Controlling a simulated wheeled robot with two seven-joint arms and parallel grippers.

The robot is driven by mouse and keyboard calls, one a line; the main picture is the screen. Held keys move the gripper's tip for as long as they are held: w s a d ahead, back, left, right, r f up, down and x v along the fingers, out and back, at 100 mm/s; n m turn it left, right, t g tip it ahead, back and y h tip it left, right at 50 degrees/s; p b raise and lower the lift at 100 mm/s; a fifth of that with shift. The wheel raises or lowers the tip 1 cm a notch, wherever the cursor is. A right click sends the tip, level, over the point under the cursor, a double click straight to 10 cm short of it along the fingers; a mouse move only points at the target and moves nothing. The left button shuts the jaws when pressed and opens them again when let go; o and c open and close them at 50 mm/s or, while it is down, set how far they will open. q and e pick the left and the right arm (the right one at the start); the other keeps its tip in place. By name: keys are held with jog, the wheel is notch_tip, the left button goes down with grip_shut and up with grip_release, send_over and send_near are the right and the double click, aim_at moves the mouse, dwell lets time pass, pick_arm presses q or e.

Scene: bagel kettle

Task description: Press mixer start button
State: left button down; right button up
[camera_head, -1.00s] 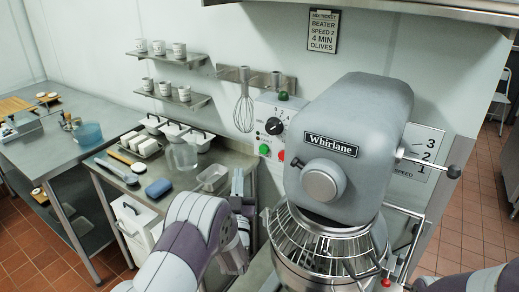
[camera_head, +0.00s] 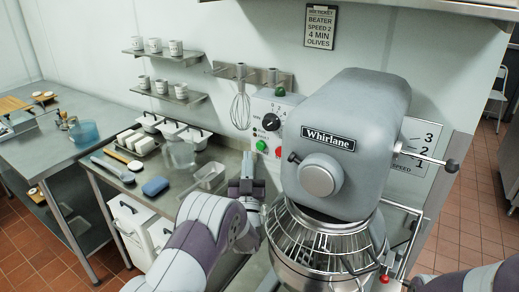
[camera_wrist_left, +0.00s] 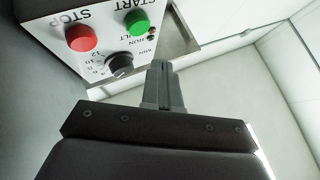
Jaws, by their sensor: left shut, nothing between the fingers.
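The grey Whirlane mixer (camera_head: 345,115) stands right of centre in the head view. Its white control box (camera_head: 262,125) is on the wall to the left, with a green start button (camera_head: 261,145) and a red stop button (camera_head: 277,152). In the left wrist view, the green START button (camera_wrist_left: 137,22), red STOP button (camera_wrist_left: 81,38) and black timer knob (camera_wrist_left: 119,65) show large. My left gripper (camera_head: 248,160) is shut and empty, just below the box in the head view. Its fingertips (camera_wrist_left: 159,66) appear apart from the green button. My right gripper is out of view.
The wire bowl guard (camera_head: 320,240) and mixer head stand close to the right of my left gripper. A whisk (camera_head: 240,110) hangs on the wall above.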

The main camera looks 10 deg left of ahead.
aim_at(261, 146)
pick_arm(q)
jog(key=shift+w+d+b, duration=0.25)
jog(key=shift+w+b, duration=0.25)
jog(key=shift+w, duration=0.15)
jog(key=shift+w+d+b, duration=0.2)
jog(key=shift+w+b, duration=0.25)
jog(key=shift+w, duration=0.15)
dwell(1.1)
jog(key=shift+w+d+b, duration=0.15)
jog(key=shift+w+b, duration=0.25)
jog(key=shift+b, duration=0.25)
